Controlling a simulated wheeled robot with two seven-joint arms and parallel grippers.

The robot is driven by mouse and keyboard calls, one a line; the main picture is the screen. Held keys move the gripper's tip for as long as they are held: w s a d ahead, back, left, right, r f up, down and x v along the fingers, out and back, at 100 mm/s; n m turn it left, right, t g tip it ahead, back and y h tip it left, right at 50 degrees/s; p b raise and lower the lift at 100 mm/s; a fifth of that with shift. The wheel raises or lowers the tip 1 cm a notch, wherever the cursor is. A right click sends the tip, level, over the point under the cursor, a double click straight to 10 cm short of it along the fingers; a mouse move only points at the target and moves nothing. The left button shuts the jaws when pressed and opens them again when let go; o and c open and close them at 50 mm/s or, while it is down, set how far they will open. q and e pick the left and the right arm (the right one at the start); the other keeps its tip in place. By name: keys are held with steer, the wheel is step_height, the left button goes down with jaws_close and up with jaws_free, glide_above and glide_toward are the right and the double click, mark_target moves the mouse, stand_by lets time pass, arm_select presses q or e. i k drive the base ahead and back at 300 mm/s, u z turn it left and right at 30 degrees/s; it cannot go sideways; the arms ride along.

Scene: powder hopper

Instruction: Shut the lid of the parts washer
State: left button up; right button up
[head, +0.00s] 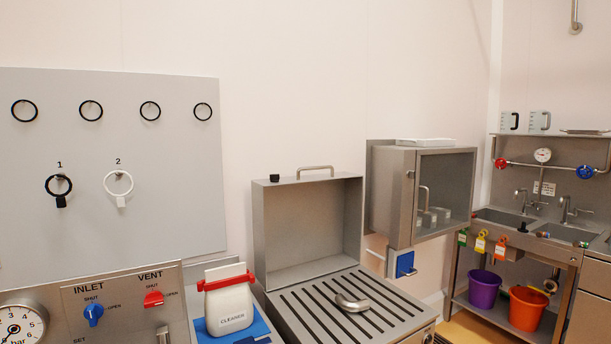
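The parts washer is a steel box with a dark slotted top (318,307). Its lid (308,228) stands open and upright at the back, a hollow steel box shape with its inside facing me. A bar handle (315,168) and a small black knob (274,178) are on the lid's upper edge. A curved metal piece (352,302) lies on the slotted top. Neither of my grippers is in view.
A white cleaner bottle with a red clamp (228,303) stands on a blue mat left of the washer. A steel cabinet with a glass door (443,196) is right of the lid. A valve panel (115,308) is at left, a sink (498,215) at far right.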

mark_target(306, 227)
steer(key=z, duration=1.8)
steer(key=i, duration=1.65)
steer(key=u, duration=3.2)
